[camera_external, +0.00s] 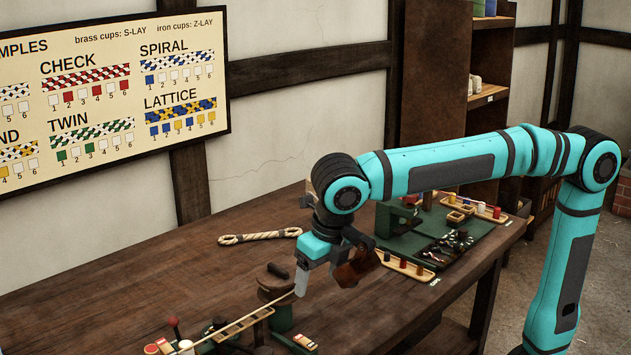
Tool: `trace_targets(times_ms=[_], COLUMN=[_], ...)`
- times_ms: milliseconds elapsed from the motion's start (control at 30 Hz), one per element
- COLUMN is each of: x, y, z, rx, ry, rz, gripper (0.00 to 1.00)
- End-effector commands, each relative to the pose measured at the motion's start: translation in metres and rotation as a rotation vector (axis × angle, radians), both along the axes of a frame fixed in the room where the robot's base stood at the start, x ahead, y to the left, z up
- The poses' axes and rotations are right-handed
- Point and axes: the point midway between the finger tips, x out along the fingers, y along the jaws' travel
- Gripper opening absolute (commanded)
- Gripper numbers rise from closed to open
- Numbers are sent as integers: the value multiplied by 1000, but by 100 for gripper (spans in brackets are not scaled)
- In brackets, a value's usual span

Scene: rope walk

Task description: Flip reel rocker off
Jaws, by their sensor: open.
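My gripper (302,284) hangs from the teal arm over the front middle of the bench, pointing down. Only one pale finger shows clearly, so the gap between the fingers is hard to see. It holds nothing that I can see. The finger's tip is just above the right end of a long wooden strip, beside a brown round-topped reel stand (276,288) with a dark handle. Small red and pale pieces (158,347) sit at the lower left, partly cut off by the frame edge. I cannot tell which small part is the reel rocker, or its position.
A small block with colored pieces (305,342) lies at the front. A rope loop (260,237) lies behind. A green station (455,240) with trays and spools is at right. Bare bench (110,275) lies at left.

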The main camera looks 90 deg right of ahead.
Motion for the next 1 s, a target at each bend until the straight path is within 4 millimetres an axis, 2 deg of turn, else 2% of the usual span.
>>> trace_targets(times_ms=[167,700,833,1000], x=[4,23,25,27], y=[-4,-23,-26,-27], z=[1,7,9,9], rx=[48,232,249,255], ry=[-9,-12,-10,-8], rz=[-199,-1265,-1435,-1536], gripper=[73,73,73,73])
